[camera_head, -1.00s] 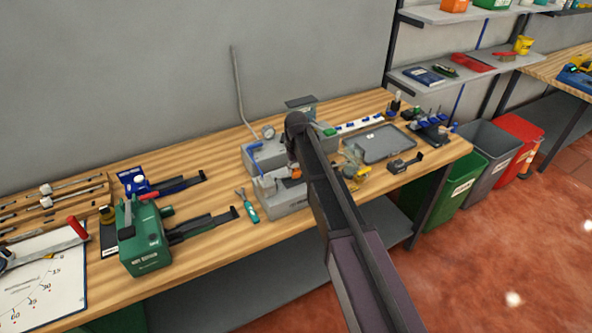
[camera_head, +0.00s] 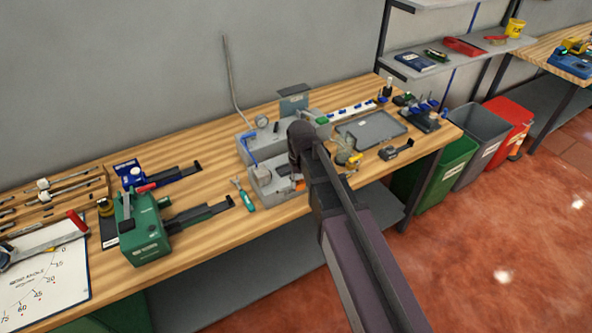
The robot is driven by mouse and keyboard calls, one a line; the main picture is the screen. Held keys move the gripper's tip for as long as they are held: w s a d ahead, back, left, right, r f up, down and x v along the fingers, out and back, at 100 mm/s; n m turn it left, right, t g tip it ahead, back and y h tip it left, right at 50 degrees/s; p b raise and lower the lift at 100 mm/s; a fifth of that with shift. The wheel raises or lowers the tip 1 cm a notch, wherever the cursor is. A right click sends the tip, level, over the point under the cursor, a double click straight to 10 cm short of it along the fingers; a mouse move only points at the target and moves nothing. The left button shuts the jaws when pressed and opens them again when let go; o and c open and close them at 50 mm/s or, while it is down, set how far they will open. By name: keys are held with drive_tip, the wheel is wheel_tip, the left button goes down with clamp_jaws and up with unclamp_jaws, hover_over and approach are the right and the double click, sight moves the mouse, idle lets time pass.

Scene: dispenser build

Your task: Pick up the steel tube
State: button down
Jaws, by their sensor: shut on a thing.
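My arm reaches in from the lower right over the workbench. My gripper (camera_head: 298,158) is at its dark end, above the grey box with open compartments (camera_head: 272,197). It is seen from behind; the fingertips are mostly hidden. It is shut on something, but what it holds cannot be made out. I cannot single out the steel tube. Several thin grey rods (camera_head: 75,178) lie in a wooden rack at the left. A tall bent grey pipe (camera_head: 229,75) rises near the wall behind the grey box.
A green machine (camera_head: 142,232) and blue clamp (camera_head: 130,175) stand left. A teal-handled tool (camera_head: 243,194) lies beside the grey box. A grey tray (camera_head: 371,133) and small dark clamp (camera_head: 396,150) are right. Bins (camera_head: 478,135) stand beyond the bench (camera_head: 215,240). Open bench wood lies front left of the box.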

drive_tip(key=shift+s+d+r, duration=0.1)
drive_tip(key=shift+s+d, duration=0.15)
drive_tip(key=shift+s, duration=0.5)
wheel_tip(320, 180, down, 4)
drive_tip(key=b, duration=0.4)
idle(0.3)
idle(0.5)
